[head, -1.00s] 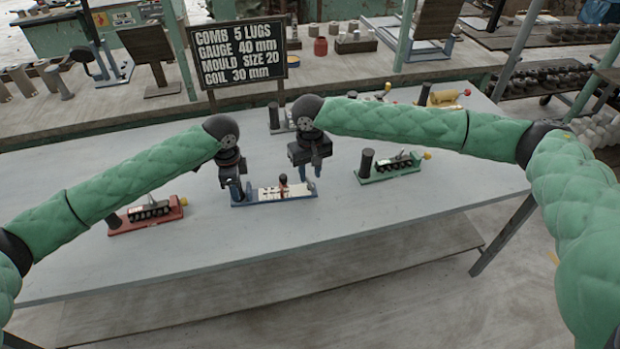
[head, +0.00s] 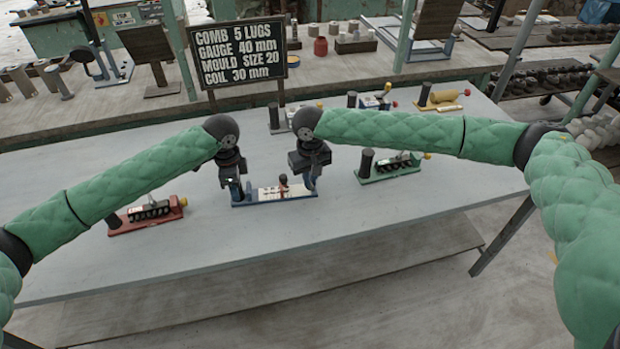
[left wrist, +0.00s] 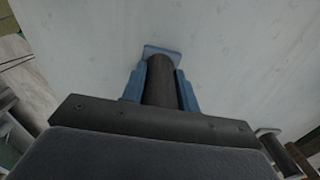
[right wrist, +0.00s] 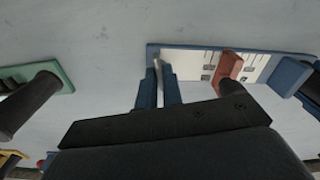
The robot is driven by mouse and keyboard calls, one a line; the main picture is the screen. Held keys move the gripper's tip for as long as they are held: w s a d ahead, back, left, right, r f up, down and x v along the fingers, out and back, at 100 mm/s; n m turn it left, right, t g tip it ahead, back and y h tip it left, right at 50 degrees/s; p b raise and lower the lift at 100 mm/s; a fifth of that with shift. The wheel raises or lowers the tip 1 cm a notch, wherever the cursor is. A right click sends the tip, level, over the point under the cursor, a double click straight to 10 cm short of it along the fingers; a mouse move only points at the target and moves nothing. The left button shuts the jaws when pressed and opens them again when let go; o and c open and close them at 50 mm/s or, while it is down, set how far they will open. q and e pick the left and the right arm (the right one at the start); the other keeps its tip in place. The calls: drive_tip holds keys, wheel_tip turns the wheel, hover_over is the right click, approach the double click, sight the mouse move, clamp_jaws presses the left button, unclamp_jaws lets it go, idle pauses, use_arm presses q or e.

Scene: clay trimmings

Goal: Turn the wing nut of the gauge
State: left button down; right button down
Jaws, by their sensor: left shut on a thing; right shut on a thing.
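The gauge is a blue base with a white marked scale plate (head: 270,193) and a red slider (head: 283,181), lying on the grey table. Its dark upright post (left wrist: 160,82) is between the fingers of my left gripper (head: 236,191), which is shut on it at the gauge's left end. My right gripper (head: 311,184) is at the gauge's right end, pointing down. In the right wrist view its blue fingers are shut on a small pale metal piece, the wing nut (right wrist: 164,70), at the end of the base. The nut is mostly hidden by the fingers.
A red-based tool (head: 148,214) lies to the left and a green-based tool (head: 392,168) to the right. Other tools, one yellow (head: 440,100), stand farther back. A black sign (head: 238,53) reads "GAUGE 40 mm" among other lines. The table front (head: 250,235) is clear.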

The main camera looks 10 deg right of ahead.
drive_tip(key=n, duration=0.5)
drive_tip(key=shift+n, duration=0.3)
drive_tip(key=n, duration=1)
drive_tip(key=shift+n, duration=0.4)
use_arm(q)
drive_tip(key=shift+a, duration=0.1)
use_arm(e)
drive_tip(key=n, duration=0.5)
drive_tip(key=shift+d, duration=0.1)
drive_tip(key=shift+n, duration=0.4)
drive_tip(key=c, duration=1.5)
unclamp_jaws()
drive_tip(key=shift+c, duration=0.2)
